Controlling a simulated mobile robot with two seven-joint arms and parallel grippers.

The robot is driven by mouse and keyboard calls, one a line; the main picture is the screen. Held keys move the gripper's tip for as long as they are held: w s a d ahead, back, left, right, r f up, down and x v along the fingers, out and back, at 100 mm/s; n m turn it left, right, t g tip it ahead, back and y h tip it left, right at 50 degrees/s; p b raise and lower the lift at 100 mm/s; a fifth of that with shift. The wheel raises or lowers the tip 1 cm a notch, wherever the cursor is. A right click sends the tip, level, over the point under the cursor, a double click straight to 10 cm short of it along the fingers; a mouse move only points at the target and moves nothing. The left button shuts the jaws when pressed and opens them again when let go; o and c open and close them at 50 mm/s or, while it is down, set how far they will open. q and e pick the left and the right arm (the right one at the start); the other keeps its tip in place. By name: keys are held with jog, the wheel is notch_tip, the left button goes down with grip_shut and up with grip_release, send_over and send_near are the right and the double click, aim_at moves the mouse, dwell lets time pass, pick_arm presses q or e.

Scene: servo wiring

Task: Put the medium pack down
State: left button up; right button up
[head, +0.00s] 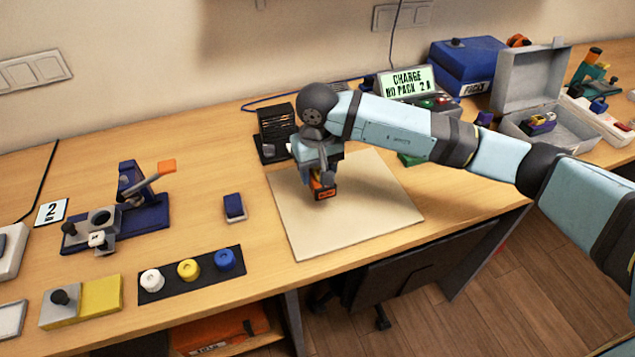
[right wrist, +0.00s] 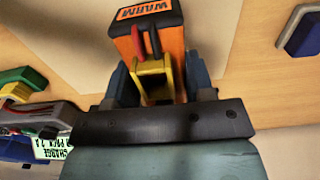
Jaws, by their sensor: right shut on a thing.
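An orange and dark pack (head: 323,189) is held by my right gripper (head: 318,172) over the pale square mat (head: 375,200). In the right wrist view the pack (right wrist: 178,45) is orange with a dark top end labelled WARM, and a red and a black lead and a yellow part show on it. The fingers of my right gripper (right wrist: 160,88) sit on both sides of the pack. I cannot tell whether its lower end touches the mat. My left gripper is not in view.
A black slotted stand (head: 277,125) is behind the mat, and a sign (head: 408,82) reads CHARGE. A small dark blue block (head: 234,207) lies left of the mat. An open grey case (head: 530,95) stands at the right. The mat's front part is clear.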

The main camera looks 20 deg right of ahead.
notch_tip(320, 180, down, 4)
jog(key=shift+f, duration=0.1)
jog(key=shift+f, duration=0.1)
jog(key=o, duration=1.2)
